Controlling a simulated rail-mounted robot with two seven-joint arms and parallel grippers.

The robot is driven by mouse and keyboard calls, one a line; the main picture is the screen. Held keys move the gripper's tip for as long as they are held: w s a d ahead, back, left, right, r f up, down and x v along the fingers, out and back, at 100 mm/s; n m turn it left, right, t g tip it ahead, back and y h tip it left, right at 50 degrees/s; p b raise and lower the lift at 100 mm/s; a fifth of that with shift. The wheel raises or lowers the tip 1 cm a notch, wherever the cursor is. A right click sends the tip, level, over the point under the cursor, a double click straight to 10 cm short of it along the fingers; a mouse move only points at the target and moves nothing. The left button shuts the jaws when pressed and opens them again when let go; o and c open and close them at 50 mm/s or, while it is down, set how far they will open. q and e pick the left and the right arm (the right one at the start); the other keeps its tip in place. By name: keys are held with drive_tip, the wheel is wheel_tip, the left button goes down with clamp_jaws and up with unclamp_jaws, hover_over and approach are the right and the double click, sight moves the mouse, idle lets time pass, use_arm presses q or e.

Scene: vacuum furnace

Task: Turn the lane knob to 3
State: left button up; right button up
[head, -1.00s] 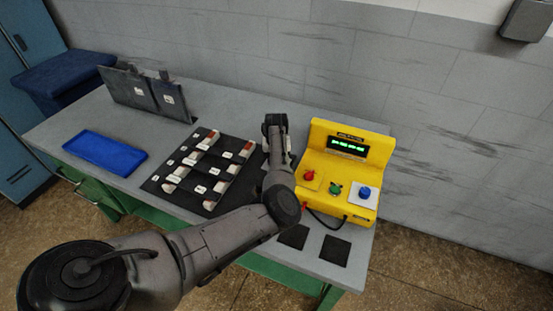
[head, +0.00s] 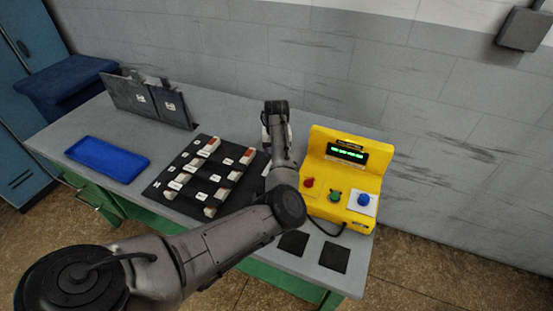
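A yellow control box (head: 318,155) stands at the right end of the table, with a small lit green display (head: 346,153). Its sloped front carries a red knob (head: 308,183), a green knob (head: 335,196) and a blue knob (head: 363,199) on a white plate. Their markings are too small to read, so I cannot tell which is the lane knob or its setting. My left arm reaches across the table, and its gripper end (head: 280,132) is just left of the box, apart from the knobs. Its fingers cannot be made out. My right gripper is not in view.
A black rack (head: 172,197) with several white and red-ended pieces lies left of my arm. A blue tray (head: 108,158) and dark upright panels (head: 128,97) are farther left. Two black squares (head: 334,257) mark the table's front edge, near a dark cable.

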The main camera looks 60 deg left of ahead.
use_arm(q)
wheel_tip(320, 180, up, 6)
drive_tip(key=shift+p, duration=0.3)
idle(0.7)
